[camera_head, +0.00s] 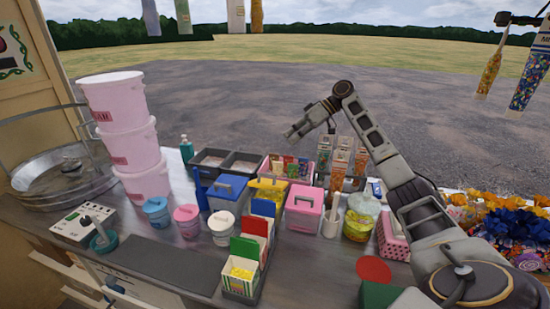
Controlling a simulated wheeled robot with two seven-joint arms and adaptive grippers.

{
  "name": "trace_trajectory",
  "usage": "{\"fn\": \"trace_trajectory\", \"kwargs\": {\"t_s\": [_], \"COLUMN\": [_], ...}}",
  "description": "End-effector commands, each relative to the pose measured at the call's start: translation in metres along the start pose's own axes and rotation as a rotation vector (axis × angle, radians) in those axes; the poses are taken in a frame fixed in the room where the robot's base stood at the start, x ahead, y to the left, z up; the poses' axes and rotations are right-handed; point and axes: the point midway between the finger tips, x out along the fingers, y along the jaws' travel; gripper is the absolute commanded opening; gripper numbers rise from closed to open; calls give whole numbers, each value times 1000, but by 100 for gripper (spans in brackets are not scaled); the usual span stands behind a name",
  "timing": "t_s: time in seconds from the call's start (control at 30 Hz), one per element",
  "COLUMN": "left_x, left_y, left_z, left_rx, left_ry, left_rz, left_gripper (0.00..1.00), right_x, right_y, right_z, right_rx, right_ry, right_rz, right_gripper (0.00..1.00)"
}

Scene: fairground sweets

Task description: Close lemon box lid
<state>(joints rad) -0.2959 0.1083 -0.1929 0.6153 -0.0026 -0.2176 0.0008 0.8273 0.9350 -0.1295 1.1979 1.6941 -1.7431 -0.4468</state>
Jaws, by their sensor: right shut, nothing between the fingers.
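A small striped box (238,284) with yellow sweets, which looks like the lemon box, stands at the front end of a dark tray. Its green lid (245,248) stands up, open, at the box's back. Behind it in the row are a box with a raised red lid (256,226) and one with a raised blue lid (263,208). My right gripper (291,134) is shut and empty. It is raised behind and to the right of the boxes, well away from the green lid, pointing left. My left gripper is not in view.
Blue, yellow and pink lidded bins (303,207) stand behind the row. Small tubs (222,227) are to its left, and a white cup (332,224) and a jar (360,220) to its right. Stacked pink buckets (134,143) rise at left. A dark mat (165,262) leaves room at front left.

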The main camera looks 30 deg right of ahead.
Motion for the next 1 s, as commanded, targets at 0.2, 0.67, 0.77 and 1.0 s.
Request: {"fn": "trace_trajectory", "kwargs": {"t_s": [0.2, 0.67, 0.77, 1.0], "left_x": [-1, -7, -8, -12], "left_y": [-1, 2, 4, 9], "left_z": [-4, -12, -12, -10], "left_rx": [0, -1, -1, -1], "left_ry": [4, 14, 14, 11], "left_rz": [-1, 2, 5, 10], "left_gripper": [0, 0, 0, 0], "right_x": [11, 65, 78, 104], "right_y": [0, -1, -1, 0], "right_z": [0, 0, 0, 4], "right_rx": [0, 0, 1, 0], "right_ry": [-2, -2, -2, -2], "right_rz": [-1, -2, -2, 0], "right_gripper": [0, 0, 0, 0]}}
